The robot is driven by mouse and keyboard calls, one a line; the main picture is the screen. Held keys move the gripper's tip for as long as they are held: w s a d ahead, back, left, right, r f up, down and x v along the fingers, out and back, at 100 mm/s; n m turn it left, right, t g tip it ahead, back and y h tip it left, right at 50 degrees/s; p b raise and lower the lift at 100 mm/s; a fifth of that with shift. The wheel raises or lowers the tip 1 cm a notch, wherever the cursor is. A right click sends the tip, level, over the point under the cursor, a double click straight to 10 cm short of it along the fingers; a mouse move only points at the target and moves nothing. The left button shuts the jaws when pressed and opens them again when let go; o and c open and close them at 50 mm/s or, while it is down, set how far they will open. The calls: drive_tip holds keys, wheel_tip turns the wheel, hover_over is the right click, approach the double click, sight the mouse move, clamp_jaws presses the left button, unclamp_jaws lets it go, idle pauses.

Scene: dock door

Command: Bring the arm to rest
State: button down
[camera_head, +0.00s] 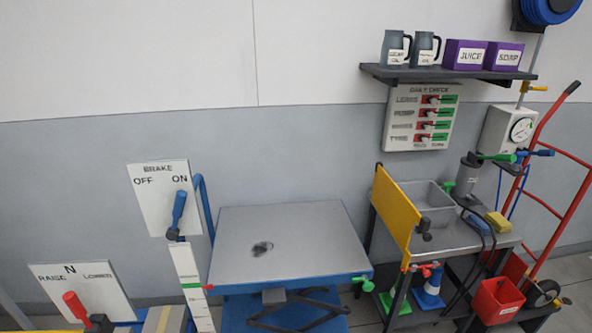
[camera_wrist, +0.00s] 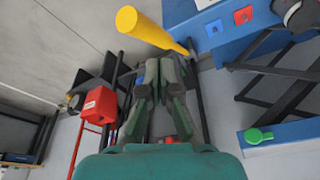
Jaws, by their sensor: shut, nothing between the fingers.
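My gripper (camera_wrist: 163,78) shows in the wrist view, its dark green body at the bottom and its fingers pointing up the picture. It is shut and I see nothing held in it. The fingers appear in front of the lift table and the cart, with no clear contact. The head view does not show my gripper or arm.
A blue lift table (camera_head: 285,240) stands in the middle, with a dark spot on its top. A cart with a yellow panel (camera_head: 396,212) and a red bin (camera_head: 497,300) stand right of it. A red hand truck (camera_head: 549,130) leans at far right. A brake lever (camera_head: 178,212) is at left. A shelf (camera_head: 445,76) hangs above.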

drive_tip(key=s+a+f+n+t, duration=0.1)
drive_tip(key=s+a+f+t, duration=0.15)
drive_tip(key=s+a, duration=0.45)
drive_tip(key=s+a+f+n+t, duration=0.2)
drive_tip(key=s+a+t, duration=0.1)
drive_tip(key=s+a, duration=0.35)
drive_tip(key=s+a+r+n+t, duration=0.1)
drive_tip(key=s+a+r+t, duration=0.2)
drive_tip(key=s+r, duration=0.6)
drive_tip(key=s+a+r+n+t+y, duration=0.1)
drive_tip(key=s+a+r+t, duration=0.2)
drive_tip(key=s+r, duration=0.5)
wheel_tip(320, 180, up, 2)
drive_tip(key=shift+s+r+t, duration=0.1)
drive_tip(key=shift+s+t, duration=0.3)
drive_tip(key=shift+t, duration=0.05)
drive_tip(key=shift+a, duration=0.1)
